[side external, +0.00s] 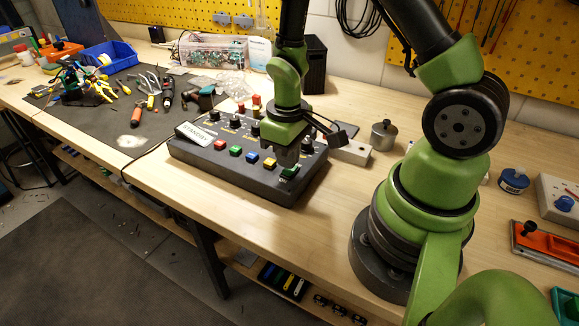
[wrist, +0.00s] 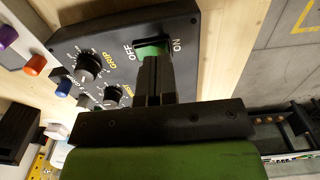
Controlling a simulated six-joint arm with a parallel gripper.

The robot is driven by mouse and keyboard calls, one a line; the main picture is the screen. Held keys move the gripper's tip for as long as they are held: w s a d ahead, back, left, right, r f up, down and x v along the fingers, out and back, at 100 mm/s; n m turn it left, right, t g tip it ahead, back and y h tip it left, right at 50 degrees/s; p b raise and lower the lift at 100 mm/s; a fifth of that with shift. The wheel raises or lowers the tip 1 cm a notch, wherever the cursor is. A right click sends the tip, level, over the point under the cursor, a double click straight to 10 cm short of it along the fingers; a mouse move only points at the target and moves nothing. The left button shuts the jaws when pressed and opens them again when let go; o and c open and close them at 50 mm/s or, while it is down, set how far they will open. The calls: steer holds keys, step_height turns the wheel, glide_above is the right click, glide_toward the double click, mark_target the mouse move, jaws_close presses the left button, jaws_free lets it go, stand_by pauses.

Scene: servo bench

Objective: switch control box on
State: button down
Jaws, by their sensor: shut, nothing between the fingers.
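The control box (side external: 232,172) is a dark, sloped console on the bench with coloured buttons, knobs and a small plate reading STANDBY (side external: 194,133). At its right front corner is a green switch (side external: 290,172). In the wrist view the green switch (wrist: 150,51) sits in a black frame between the labels OFF on the left and ON on the right. My gripper (side external: 288,160) is over that corner, pointing down. In the wrist view my gripper (wrist: 156,62) has its fingers together, empty, in front of the switch and partly hiding it. I cannot tell whether they touch it.
A metal block (side external: 350,152) and a lidded metal pot (side external: 384,135) stand right of the box. Hand tools lie on a dark mat (side external: 122,143) to the left. A clear bin (side external: 212,52) stands behind. Bare bench lies in front of the box.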

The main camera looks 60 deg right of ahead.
steer(key=shift+f, duration=0.75)
stand_by(0.3)
steer(key=shift+r, duration=3.5)
steer(key=shift+r, duration=0.1)
steer(key=s+a+r+m+t+y, duration=0.1)
steer(key=s+a+r+m+t, duration=0.1)
steer(key=s+r, duration=0.3)
steer(key=s+a+r+m+t+y, duration=0.1)
steer(key=s+a+r+t, duration=0.3)
steer(key=r, duration=0.9)
steer(key=shift+s+a+r+m+t, duration=0.35)
steer(key=shift+s+m+t, duration=0.15)
steer(key=shift+t, duration=0.1)
